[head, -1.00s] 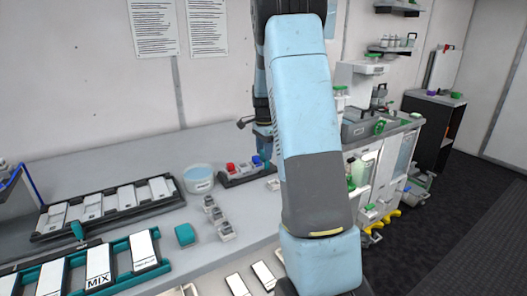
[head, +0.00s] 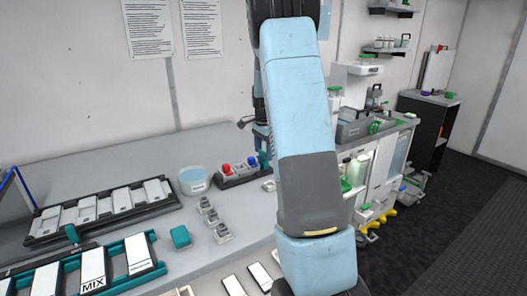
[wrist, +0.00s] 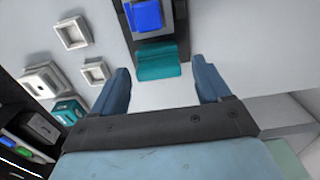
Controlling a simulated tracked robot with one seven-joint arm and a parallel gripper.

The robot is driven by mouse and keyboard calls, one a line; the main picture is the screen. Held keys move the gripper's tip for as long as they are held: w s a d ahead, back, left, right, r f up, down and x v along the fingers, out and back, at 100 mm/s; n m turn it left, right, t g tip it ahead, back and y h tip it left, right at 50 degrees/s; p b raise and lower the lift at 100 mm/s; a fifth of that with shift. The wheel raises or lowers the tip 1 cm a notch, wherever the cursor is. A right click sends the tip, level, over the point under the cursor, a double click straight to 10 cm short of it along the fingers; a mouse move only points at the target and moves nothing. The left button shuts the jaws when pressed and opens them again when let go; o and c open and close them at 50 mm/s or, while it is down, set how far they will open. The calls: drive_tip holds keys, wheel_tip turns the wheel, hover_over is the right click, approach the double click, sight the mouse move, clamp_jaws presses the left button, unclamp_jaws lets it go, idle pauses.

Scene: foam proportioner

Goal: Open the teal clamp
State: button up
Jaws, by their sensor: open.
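A teal clamp piece (wrist: 158,60) lies ahead of my gripper (wrist: 163,77) in the wrist view, at the end of a dark block with a blue part (wrist: 147,15). My gripper's two blue fingers are wide apart and empty, one on each side of the teal piece's near end. I cannot tell how far above it they are. In the head view, the dark block with red and blue parts (head: 238,171) stands on the bench, and my arm hides most of the gripper and the surface beside it.
Several small grey square holders (head: 213,217) and a teal box (head: 181,237) stand on the bench. A blue-white tub (head: 194,181) is left of the dark block. A black rack (head: 50,240) and teal frame (head: 137,242) are further left. Shelving with bottles (head: 375,150) stands right.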

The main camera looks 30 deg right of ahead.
wheel_tip(320, 180, up, 14)
drive_tip(key=shift+f, duration=0.2)
idle(0.7)
